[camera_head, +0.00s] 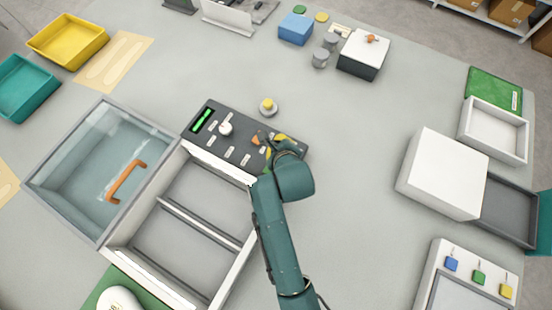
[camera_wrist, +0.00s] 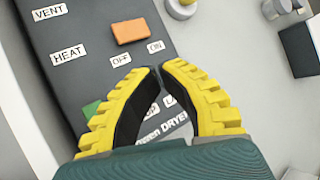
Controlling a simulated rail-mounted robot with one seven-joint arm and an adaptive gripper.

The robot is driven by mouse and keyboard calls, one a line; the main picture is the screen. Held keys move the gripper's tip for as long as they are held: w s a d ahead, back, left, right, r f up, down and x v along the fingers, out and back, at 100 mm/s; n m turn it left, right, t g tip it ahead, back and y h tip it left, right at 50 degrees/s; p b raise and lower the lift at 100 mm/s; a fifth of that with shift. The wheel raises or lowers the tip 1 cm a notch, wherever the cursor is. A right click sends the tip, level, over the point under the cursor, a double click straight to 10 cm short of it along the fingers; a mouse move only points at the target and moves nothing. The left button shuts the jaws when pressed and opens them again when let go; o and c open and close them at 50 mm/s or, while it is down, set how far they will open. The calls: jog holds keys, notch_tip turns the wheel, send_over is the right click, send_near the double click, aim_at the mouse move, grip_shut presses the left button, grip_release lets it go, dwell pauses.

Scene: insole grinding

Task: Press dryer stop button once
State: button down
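The dryer's dark control panel (camera_head: 207,143) lies along the dryer's back edge. It has a green display (camera_head: 203,120), a white knob (camera_head: 225,128) and several white labels. In the wrist view the panel (camera_wrist: 85,80) shows VENT, HEAT, OFF and ON labels, an orange switch (camera_wrist: 130,31) and part of a green piece (camera_wrist: 91,108). My gripper (camera_wrist: 156,70), with yellow and black fingers, is over the panel's right part with its tips together and nothing seen between them. Labels beneath the fingers are partly hidden, one reading DRYER. I cannot make out a stop button or any contact.
The dryer's glass lid (camera_head: 85,165) with an orange handle (camera_head: 127,182) lies to the left of its open bay (camera_head: 190,215). A round knob-topped piece (camera_head: 268,108) stands just behind the panel. A white box (camera_head: 445,170) stands at right. The table between is clear.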

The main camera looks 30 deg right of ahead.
jog(key=shift+f, duration=1.4)
jog(key=shift+f, duration=0.1)
jog(key=shift+f+b, duration=0.3)
jog(key=shift+f, duration=0.55)
dwell(0.6)
jog(key=shift+r, duration=0.1)
jog(key=shift+r+p, duration=0.8)
jog(key=shift+r, duration=0.05)
notch_tip(320, 180, up, 5)
jog(key=p, duration=0.5)
jog(key=shift+r, duration=0.1)
